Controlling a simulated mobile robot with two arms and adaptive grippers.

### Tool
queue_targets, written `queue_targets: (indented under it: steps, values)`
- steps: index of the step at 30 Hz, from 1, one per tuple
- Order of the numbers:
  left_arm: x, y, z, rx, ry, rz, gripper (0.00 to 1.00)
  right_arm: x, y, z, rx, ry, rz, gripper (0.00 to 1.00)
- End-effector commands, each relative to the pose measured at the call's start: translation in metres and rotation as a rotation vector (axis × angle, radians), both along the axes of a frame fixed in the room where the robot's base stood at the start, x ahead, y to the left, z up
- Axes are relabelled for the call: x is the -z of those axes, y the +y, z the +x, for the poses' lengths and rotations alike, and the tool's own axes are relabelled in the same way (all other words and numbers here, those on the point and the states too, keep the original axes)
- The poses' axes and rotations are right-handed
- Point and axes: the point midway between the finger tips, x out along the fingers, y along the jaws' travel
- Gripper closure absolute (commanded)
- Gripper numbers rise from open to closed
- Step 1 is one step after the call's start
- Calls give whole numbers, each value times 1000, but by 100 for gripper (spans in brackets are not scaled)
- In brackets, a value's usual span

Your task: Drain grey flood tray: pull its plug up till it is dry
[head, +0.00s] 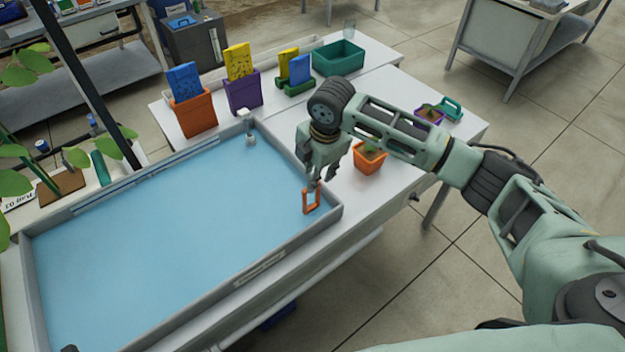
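The grey flood tray (180,312) lies on the white bench and holds a broad sheet of blue water. An orange loop handle (305,203), which looks like the plug's pull, stands upright in the tray's right corner. Its lower end meets the water, and no plug body shows. My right gripper (317,182) points down just above the handle, with its fingertips at or very near the loop's top. Whether the fingers grip the loop or are only beside it is not clear. My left gripper is out of view.
An orange pot (369,160) with a seedling stands close to my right gripper, outside the tray. A white fitting (247,120) rises at the tray's back corner. Orange (194,117) and purple (243,93) containers and a green bin (338,58) stand behind.

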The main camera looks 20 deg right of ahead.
Motion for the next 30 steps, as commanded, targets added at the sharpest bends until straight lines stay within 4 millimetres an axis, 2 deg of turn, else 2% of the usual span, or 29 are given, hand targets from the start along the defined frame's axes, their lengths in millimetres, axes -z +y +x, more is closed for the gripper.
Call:
queue_targets:
  steps: [4,9,20,30]
  values:
    - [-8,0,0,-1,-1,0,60,24,2,4,2,3,-1,73]
    - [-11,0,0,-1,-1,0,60,43,3,8,1,0,-1,73]
    - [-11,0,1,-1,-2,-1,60,50,4,9,0,-2,0,73]
    - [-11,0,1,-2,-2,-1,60,49,4,10,1,-3,0,100]
